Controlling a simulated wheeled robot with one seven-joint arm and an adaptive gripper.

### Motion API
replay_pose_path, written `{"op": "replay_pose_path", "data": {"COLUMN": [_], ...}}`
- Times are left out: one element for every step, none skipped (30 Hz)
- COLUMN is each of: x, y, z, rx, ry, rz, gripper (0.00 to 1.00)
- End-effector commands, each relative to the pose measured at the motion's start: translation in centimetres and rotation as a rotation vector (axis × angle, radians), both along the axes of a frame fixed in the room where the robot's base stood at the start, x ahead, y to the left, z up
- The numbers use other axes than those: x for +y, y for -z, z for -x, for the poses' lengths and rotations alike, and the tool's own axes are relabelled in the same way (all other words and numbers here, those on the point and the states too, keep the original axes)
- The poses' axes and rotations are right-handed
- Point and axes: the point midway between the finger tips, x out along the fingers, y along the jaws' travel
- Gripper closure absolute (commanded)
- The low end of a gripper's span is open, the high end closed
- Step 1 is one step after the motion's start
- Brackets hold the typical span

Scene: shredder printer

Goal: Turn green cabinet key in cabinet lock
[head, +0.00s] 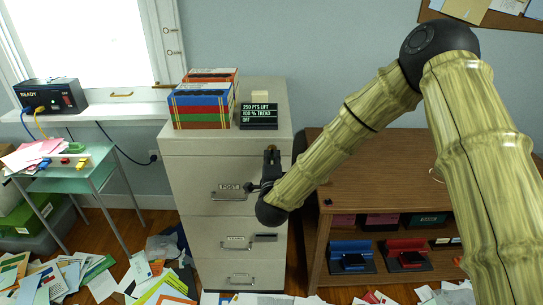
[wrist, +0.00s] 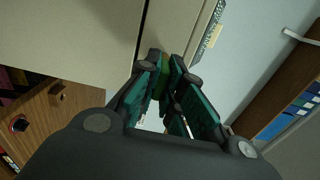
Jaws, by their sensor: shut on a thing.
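The pale grey filing cabinet (head: 180,180) stands left of centre in the head view, with its drawers shut and labels above the handles. My gripper (head: 271,158) is at the cabinet's upper right front, by the top drawer. In the wrist view my gripper (wrist: 167,68) has its fingers close together, with a small green piece (wrist: 164,73), apparently the green cabinet key, between the tips. The tips are at the cabinet's edge (wrist: 145,35). The lock is hidden behind the fingers, so I cannot tell how far the key is in or how it is turned.
Striped boxes (head: 203,105) and a dark display sign (head: 259,115) stand on the cabinet. A brown wooden shelf unit (head: 385,160) is close on the right. Papers (head: 155,285) litter the floor. A glass side table (head: 85,170) stands at the left.

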Motion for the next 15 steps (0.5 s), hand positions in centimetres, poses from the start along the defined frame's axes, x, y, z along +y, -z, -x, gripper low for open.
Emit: {"op": "replay_pose_path", "data": {"x": [-0.05, -0.07, -0.11, -0.12, -0.10, -0.05, -0.05, -0.07, -0.10, -0.10, -0.08, -0.04, -0.04, -0.07, -0.11], "y": [0.22, 0.27, 0.31, 0.33, 0.32, 0.30, 0.29, 0.29, 0.31, 0.32, 0.32, 0.31, 0.30, 0.30, 0.30], "z": [0.00, -0.01, -0.02, -0.02, -0.01, 0.00, 0.00, -0.01, -0.01, -0.01, 0.00, 0.01, 0.01, 0.01, -0.01], "rx": [0.001, 0.001, 0.001, 0.001, 0.001, 0.000, 0.000, 0.000, 0.001, 0.001, 0.001, 0.001, 0.001, 0.001, 0.001], "ry": [0.001, 0.001, 0.001, 0.001, 0.001, 0.001, 0.000, 0.001, 0.001, 0.001, 0.001, 0.001, 0.001, 0.001, 0.002], "rz": [-0.013, -0.024, -0.041, -0.053, -0.064, -0.080, -0.093, -0.105, -0.120, -0.131, -0.143, -0.159, -0.171, -0.182, -0.197], "gripper": [1.00, 1.00, 1.00, 1.00, 1.00, 1.00, 1.00, 1.00, 1.00, 1.00, 1.00, 1.00, 1.00, 1.00, 1.00]}}
